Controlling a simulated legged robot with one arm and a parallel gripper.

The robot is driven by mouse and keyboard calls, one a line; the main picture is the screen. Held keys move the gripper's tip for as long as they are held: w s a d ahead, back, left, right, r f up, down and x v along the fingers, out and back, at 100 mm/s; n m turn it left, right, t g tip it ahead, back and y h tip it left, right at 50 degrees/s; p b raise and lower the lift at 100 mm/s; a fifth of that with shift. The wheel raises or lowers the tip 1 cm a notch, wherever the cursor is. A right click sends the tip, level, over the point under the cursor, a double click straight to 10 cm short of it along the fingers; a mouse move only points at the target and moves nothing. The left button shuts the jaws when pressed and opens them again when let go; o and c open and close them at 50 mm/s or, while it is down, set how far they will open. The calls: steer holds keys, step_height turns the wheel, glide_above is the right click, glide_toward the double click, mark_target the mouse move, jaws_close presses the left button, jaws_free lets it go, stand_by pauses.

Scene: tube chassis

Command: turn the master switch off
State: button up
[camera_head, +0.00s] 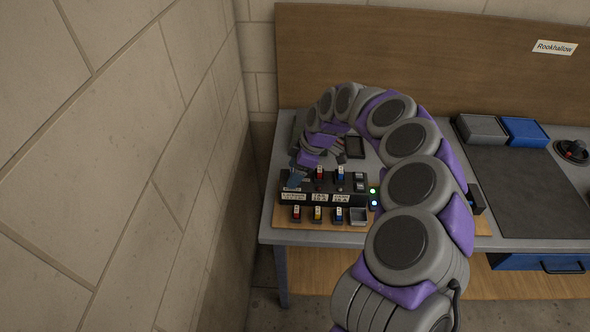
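A dark switch panel (352,200) sits on the wooden board at the left end of the bench. White labels (320,197) run along its front face, too small to read. A red part (320,173) and a blue part (340,173) stand on its top. A green light (373,190) and a blue light beside it glow at the panel's right end. I cannot tell which part is the master switch.
Red (297,213), yellow (318,214) and blue (338,215) parts stand in front of the panel beside a small grey tray (358,215). A stone wall (150,150) rises close on the left. A dark mat (525,190) lies clear on the right, below grey and blue bins (525,131).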

steer(key=shift+a, duration=0.1)
steer(key=shift+c, duration=1.4)
steer(key=c, duration=0.8)
steer(key=shift+o, duration=0.2)
